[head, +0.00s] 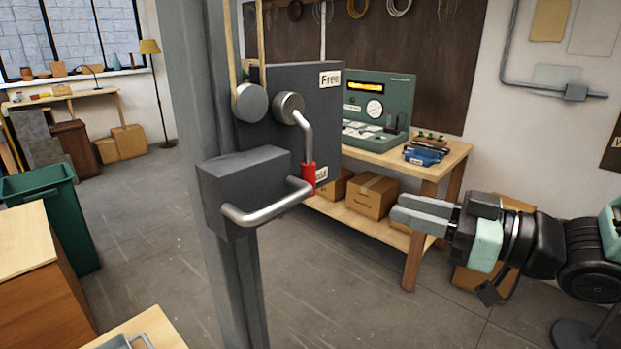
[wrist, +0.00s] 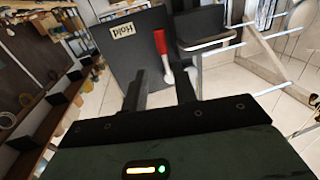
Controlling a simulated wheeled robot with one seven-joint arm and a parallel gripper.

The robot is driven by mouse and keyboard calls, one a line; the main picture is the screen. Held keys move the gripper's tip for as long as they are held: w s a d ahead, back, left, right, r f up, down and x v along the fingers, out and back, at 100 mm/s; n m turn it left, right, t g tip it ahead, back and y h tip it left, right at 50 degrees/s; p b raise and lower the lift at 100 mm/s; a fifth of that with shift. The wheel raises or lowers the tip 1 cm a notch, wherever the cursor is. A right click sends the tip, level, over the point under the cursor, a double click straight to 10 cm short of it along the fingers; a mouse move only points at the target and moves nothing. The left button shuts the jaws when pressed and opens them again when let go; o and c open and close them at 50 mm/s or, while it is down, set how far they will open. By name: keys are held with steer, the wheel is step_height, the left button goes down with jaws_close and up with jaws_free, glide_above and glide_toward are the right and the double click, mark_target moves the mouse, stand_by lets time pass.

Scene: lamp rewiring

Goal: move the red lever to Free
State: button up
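The lever's bent metal arm (head: 306,135) hangs from a round pivot (head: 289,104) on a dark grey plate (head: 270,80). Its red grip (head: 308,179) points down, in front of a lower label (head: 321,175) that it partly hides. The "Free" label (head: 330,79) is at the plate's top right. In the wrist view the lower label (wrist: 122,30) reads "Hold", upside down, and the red grip (wrist: 160,42) shows beyond the fingers. My gripper (head: 394,208) is to the right of the lever, apart from it, fingers pointing left. The fingers (wrist: 160,82) are open with nothing between them.
A grey box (head: 245,185) with a metal bar handle (head: 268,214) juts out just below and left of the grip. The plate is on a grey column (head: 190,80). A workbench (head: 440,165) with a green instrument stands behind. Open space lies between gripper and lever.

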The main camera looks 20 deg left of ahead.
mark_target(314, 183)
steer(key=w+a+p, duration=0.1)
steer(key=a+p, duration=0.1)
steer(key=a, duration=0.3)
steer(key=w+a+p, duration=0.1)
steer(key=a+p, duration=0.1)
steer(key=a, duration=0.3)
steer(key=w+a+p, duration=0.1)
steer(key=a+p, duration=0.1)
steer(key=a, duration=0.4)
steer(key=shift+r, duration=0.1)
steer(key=shift+w+a, duration=0.1)
steer(key=shift+a, duration=0.35)
jaws_close()
